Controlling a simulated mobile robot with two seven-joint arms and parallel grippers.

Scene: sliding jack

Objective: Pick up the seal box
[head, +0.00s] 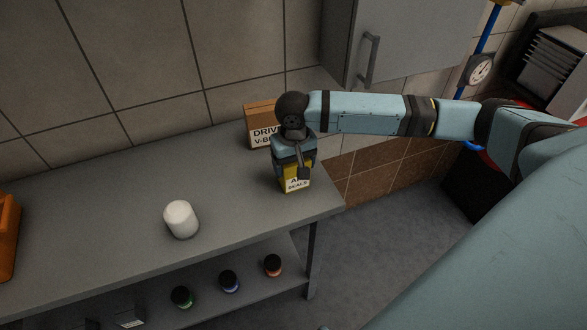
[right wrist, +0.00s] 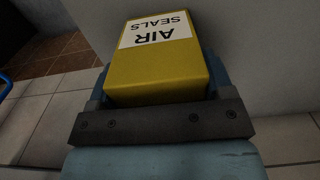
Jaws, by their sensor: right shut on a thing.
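The seal box is a yellow box with a white label reading "AIR SEALS" (right wrist: 160,75). In the head view the seal box (head: 291,187) is near the right end of the grey workbench, partly hidden behind my right gripper. My right gripper (head: 296,172) comes down from above and is shut on the box. In the right wrist view the box sits between the blue fingers, behind a dark crossbar. I cannot tell whether the box touches the bench top. My left gripper is not in view.
A brown box labelled "DRIVE V-B..." (head: 259,122) stands behind my right gripper. An orange object (head: 7,235) is at the left edge. A lower shelf (head: 205,285) holds small jars. A grey cabinet (head: 405,45) hangs behind my arm.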

